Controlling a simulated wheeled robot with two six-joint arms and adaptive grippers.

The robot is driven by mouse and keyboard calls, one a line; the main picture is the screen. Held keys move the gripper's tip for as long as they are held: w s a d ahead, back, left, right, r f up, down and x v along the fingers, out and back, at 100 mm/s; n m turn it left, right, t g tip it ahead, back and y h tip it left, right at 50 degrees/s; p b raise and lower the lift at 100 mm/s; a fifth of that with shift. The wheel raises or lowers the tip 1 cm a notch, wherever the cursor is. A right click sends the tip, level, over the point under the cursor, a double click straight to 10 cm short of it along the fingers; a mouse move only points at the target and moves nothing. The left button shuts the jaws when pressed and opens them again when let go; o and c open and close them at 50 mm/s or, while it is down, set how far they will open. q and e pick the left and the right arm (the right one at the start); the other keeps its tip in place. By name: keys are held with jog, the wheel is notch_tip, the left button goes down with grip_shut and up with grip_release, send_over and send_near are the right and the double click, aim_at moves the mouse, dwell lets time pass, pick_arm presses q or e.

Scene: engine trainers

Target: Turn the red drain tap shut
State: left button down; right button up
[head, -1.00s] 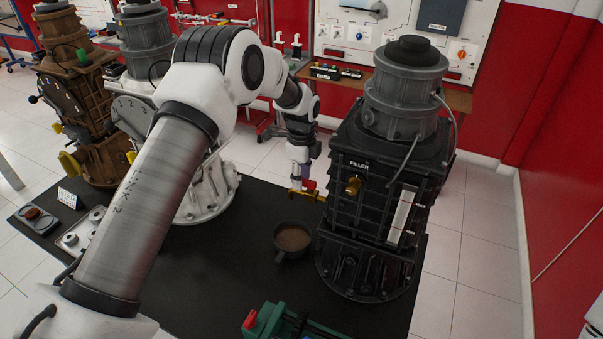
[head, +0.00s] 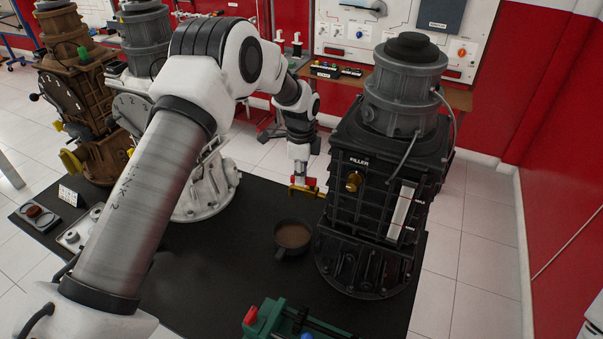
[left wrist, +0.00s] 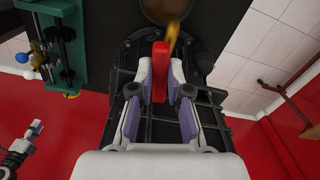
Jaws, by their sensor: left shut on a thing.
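The black gearbox-like unit (head: 370,190) marked FILLER stands on the dark mat. The drain tap has a brass body (head: 305,191) that sticks out from its left side and a red handle (head: 309,181). My left gripper (head: 302,178) is at the tap from above. In the left wrist view the red handle (left wrist: 160,72) sits between my two fingers (left wrist: 160,85), which are shut on it. The brass part (left wrist: 173,38) shows just beyond the handle. A round pan (head: 292,236) with brown contents is on the mat below the tap. My right gripper is not in view.
A brass filler plug (head: 353,182) is on the unit's front. A green device (head: 290,320) stands at the mat's front edge. White (head: 205,185) and brown (head: 90,140) units stand at left. The dark mat (head: 215,275) is bare left of the pan.

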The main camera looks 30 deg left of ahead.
pick_arm(q)
jog(key=shift+s+d+f+n, duration=0.1)
jog(key=shift+s+d+n, duration=0.35)
jog(key=shift+n, duration=2.1)
jog(key=shift+s+d+r+n, duration=0.1)
jog(key=shift+s+d+n, duration=0.35)
jog(key=shift+n, duration=2.05)
jog(key=shift+s+d+f+n, duration=0.2)
jog(key=shift+d+n, duration=0.45)
jog(key=shift+n, duration=1.9)
jog(key=c, duration=1.1)
grip_release()
jog(key=shift+r, duration=0.1)
